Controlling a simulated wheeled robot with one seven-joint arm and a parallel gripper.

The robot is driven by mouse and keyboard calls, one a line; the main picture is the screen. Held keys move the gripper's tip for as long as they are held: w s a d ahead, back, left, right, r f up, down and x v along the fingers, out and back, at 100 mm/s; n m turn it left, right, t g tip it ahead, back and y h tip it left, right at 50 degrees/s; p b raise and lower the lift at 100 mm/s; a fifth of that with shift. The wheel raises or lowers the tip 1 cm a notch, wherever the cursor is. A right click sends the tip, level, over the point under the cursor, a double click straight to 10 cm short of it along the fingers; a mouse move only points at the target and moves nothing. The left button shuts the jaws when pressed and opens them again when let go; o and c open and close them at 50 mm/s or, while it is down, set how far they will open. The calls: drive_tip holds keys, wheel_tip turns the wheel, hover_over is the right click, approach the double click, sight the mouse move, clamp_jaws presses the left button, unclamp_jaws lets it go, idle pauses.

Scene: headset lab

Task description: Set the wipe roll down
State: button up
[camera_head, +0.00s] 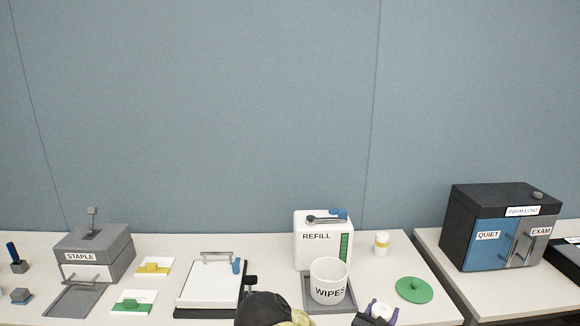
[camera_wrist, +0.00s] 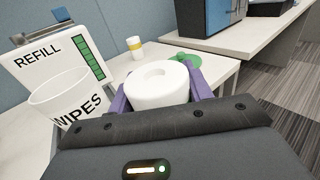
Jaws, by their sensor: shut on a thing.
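The wipe roll, white with a hole in its top, shows in the wrist view (camera_wrist: 158,86) between the purple fingers of my gripper (camera_wrist: 160,92). My gripper is shut on it, and the roll looks upright. In the head view my gripper (camera_head: 380,312) is at the bottom edge, right of the wipes tub, and the roll is mostly cut off. The white WIPES tub (camera_head: 328,281) stands open on a grey tray (camera_head: 317,303); it also shows in the wrist view (camera_wrist: 68,103), left of the roll. A green round lid (camera_head: 414,290) lies on the table to the right.
A white REFILL container (camera_head: 312,247) stands behind the tub. A small white bottle with a yellow band (camera_head: 381,243) stands at the back right. A clipboard (camera_head: 211,284) and a STAPLE box (camera_head: 94,254) are left. Bare tabletop (camera_head: 400,262) shows around the lid.

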drive_tip(key=s+a+f+n+t+y+p, duration=0.3)
drive_tip(key=s+a+f+n+y, duration=0.3)
drive_tip(key=a+y, duration=0.4)
drive_tip(key=shift+s+a+f+n, duration=0.4)
drive_tip(key=shift+s+a+f, duration=0.1)
drive_tip(key=shift+s+f, duration=0.35)
drive_tip(key=shift+r, duration=0.1)
drive_tip(key=s+f, duration=0.4)
drive_tip(key=f, duration=0.1)
drive_tip(key=shift+s+f, duration=0.2)
